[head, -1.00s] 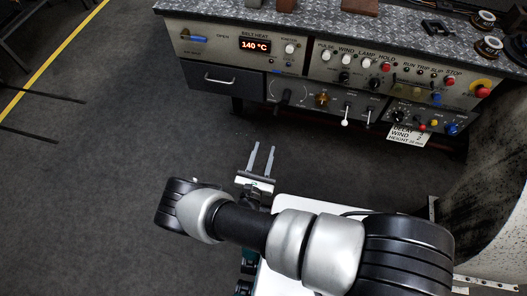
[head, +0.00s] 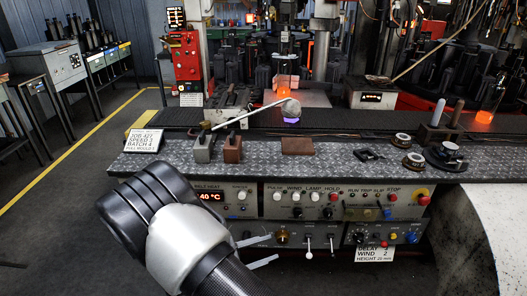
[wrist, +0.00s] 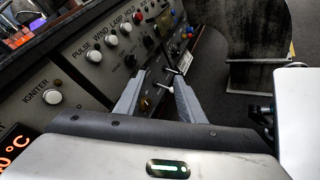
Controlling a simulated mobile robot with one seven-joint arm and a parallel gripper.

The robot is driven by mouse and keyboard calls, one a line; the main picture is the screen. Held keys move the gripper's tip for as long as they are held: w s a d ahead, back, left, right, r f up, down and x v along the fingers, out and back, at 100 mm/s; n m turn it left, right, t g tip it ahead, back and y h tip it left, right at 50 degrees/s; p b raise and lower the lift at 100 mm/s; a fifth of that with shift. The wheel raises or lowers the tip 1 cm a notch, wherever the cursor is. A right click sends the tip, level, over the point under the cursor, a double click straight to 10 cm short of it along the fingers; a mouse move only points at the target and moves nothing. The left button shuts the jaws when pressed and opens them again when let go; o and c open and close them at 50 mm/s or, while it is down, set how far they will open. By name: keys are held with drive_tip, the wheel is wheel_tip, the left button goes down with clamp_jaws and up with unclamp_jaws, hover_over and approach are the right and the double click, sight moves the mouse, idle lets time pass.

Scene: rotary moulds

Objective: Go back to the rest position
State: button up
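My gripper (head: 256,252) is in front of the lower control panel in the head view, with my arm link covering part of the panel's left side. Its two fingers are apart with nothing between them. In the wrist view my gripper (wrist: 158,100) is open and empty. The control panel (wrist: 85,75) with its knobs and switches lies behind the fingers. I cannot tell exactly how far the fingertips are from the panel.
The bench (head: 330,163) above the panel bears blocks, round dark parts and a job card (head: 143,140). Behind are a glowing orange piece (head: 485,117) and machinery. Clear floor (head: 60,215) lies at the left. A large pale curved body (head: 490,225) stands at the right.

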drive_tip(key=s+d+r+m+g+y, duration=0.25)
drive_tip(key=d+r+m+g, duration=0.4)
drive_tip(key=r, duration=0.35)
drive_tip(key=s+d+r+m+t+y, duration=0.2)
drive_tip(key=s+d+r+m+y, duration=0.3)
drive_tip(key=s+r, duration=0.4)
drive_tip(key=s+d+r+m+t+y, duration=0.2)
drive_tip(key=s+r+m+y, duration=0.4)
drive_tip(key=r, duration=0.5)
wheel_tip(320, 180, up, 18)
drive_tip(key=s+h+p, duration=0.1)
drive_tip(key=p, duration=1.7)
drive_tip(key=shift+d+m, duration=0.15)
drive_tip(key=shift+m, duration=0.2)
drive_tip(key=shift+s, duration=0.2)
